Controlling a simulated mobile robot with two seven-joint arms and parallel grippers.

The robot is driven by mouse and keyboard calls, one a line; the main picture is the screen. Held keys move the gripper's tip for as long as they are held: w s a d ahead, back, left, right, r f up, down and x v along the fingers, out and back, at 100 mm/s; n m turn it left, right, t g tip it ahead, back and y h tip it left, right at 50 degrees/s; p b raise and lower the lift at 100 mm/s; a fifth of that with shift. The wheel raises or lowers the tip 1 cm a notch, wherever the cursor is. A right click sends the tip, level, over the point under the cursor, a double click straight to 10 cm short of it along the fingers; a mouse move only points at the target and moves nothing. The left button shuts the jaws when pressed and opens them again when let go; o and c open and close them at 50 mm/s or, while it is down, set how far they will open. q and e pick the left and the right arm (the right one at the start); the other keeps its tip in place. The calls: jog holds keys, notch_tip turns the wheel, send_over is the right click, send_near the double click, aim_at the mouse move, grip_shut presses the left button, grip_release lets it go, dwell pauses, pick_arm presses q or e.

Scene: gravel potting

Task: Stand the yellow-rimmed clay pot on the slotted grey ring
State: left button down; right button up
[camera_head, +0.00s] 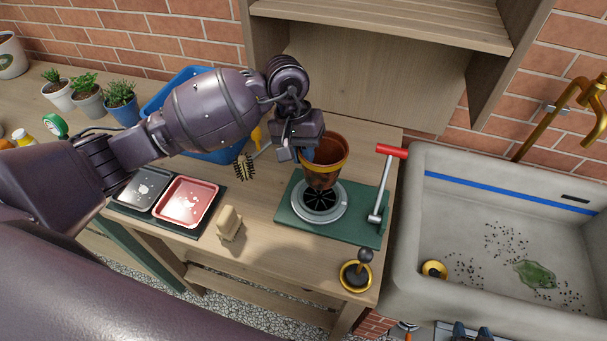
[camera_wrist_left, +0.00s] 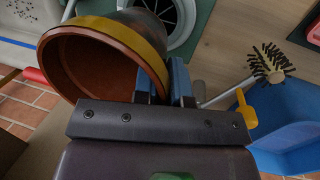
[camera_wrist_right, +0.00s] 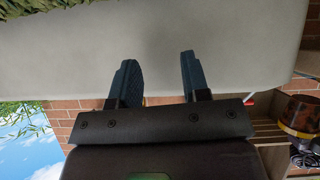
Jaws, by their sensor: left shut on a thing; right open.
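The clay pot (camera_head: 331,148) with a yellow rim band is held by its wall in my left gripper (camera_head: 306,155). It is above the back part of the slotted grey ring (camera_head: 343,212), slightly tilted, and hides part of it. The ring lies on a green board (camera_head: 290,213) and has a dark slotted centre. In the left wrist view the pot (camera_wrist_left: 105,60) shows its open mouth and yellow band, with blue fingers at its edge; part of the ring (camera_wrist_left: 187,22) shows behind it. My right gripper (camera_wrist_right: 160,80) is open and empty, away from the pot, before a pale surface.
A red-handled lever (camera_head: 387,180) stands at the board's right side. A black-knobbed tool with a gold ring (camera_head: 356,275) is in front. A wooden block (camera_head: 229,224), a brush (camera_head: 244,167), a red tray (camera_head: 187,202) and a blue bin (camera_head: 160,98) are left. The sink (camera_head: 420,200) is right.

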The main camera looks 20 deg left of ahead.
aim_at(322, 163)
pick_arm(q)
jog(key=shift+a+x, duration=0.2)
jog(key=shift+x, duration=0.8)
jog(key=shift+a+x, duration=0.2)
jog(key=shift+x, duration=0.75)
pick_arm(e)
jog(key=shift+w+r, duration=0.35)
jog(key=shift+w, duration=0.15)
pick_arm(q)
notch_tip(322, 163, down, 3)
jog(key=shift+w+f, duration=0.2)
pick_arm(e)
jog(key=shift+s+f, duration=0.2)
pick_arm(q)
jog(key=shift+f, duration=0.25)
pick_arm(e)
jog(key=shift+s+f, duration=0.1)
jog(key=shift+s, duration=0.05)
jog(key=shift+s+d+f, duration=0.1)
jog(key=shift+s, duration=0.2)
pick_arm(q)
jog(key=shift+f, duration=0.1)
pick_arm(e)
jog(key=shift+f, duration=0.15)
